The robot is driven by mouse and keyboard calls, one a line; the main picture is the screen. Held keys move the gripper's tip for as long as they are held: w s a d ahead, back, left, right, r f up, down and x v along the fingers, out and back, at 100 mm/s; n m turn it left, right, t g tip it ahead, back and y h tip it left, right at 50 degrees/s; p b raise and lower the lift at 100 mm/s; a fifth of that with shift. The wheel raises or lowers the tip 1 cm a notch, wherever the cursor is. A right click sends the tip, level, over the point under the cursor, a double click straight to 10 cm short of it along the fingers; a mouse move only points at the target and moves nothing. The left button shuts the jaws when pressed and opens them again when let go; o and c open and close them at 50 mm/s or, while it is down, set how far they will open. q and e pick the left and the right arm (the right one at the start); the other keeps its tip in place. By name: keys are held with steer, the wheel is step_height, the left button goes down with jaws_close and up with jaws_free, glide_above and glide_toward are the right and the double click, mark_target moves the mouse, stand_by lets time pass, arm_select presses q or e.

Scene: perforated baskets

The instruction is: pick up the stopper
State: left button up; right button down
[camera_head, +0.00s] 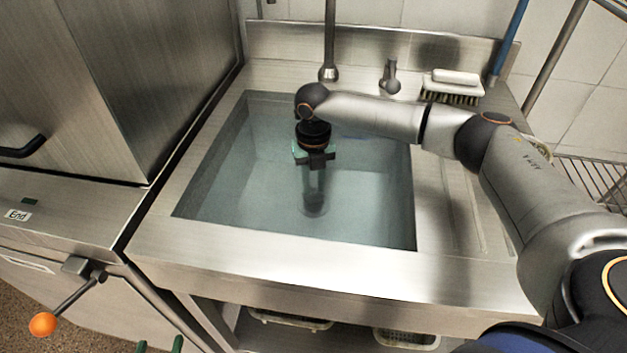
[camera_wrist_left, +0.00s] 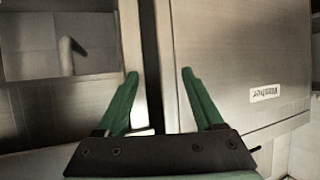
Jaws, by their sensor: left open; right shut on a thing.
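A grey upright pipe-like stopper (camera_head: 315,188) stands in the water-filled sink (camera_head: 200,205) in the head view, its lower end blurred by the water. My right gripper (camera_head: 316,160) points down over the sink and is shut on the stopper's upper part. The gripper body hides the stopper's top. My left gripper (camera_head: 160,346) only shows its green fingertips at the bottom edge of the head view. In the left wrist view its two green fingers (camera_wrist_left: 160,95) are apart with nothing between them.
A brush (camera_head: 452,84) lies on the sink's back right ledge, near a tap (camera_head: 390,76). A steel machine (camera_head: 130,85) stands left of the sink. An orange-knobbed lever (camera_head: 43,324) sticks out at lower left. Baskets (camera_head: 405,340) sit below the sink.

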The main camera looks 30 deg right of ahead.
mark_target(319, 200)
steer(key=shift+r, duration=0.35)
arm_select(q)
steer(key=s+d+f+g+p, duration=0.1)
steer(key=s+f+g+p, duration=0.1)
steer(key=s+g+p, duration=0.3)
arm_select(e)
steer(key=s+r, duration=0.1)
steer(key=s+r+p, duration=0.1)
steer(key=r, duration=0.1)
steer(key=shift+d+r, duration=0.1)
steer(key=shift+d, duration=0.05)
arm_select(q)
steer(key=a+r+n+t+y+p, duration=0.1)
steer(key=a+r+t+p, duration=0.1)
steer(key=r+p, duration=1.1)
steer(key=shift+s+a+r+p, duration=0.4)
steer(key=shift+a+p, duration=0.15)
steer(key=shift+p, duration=1.5)
arm_select(e)
steer(key=s+d+r, duration=0.1)
steer(key=s+r, duration=0.5)
steer(key=s, duration=0.6)
steer(key=shift+d+r, duration=0.3)
arm_select(q)
steer(key=shift+w, duration=0.1)
arm_select(e)
steer(key=shift+w+a, duration=0.1)
steer(key=shift+a, duration=0.05)
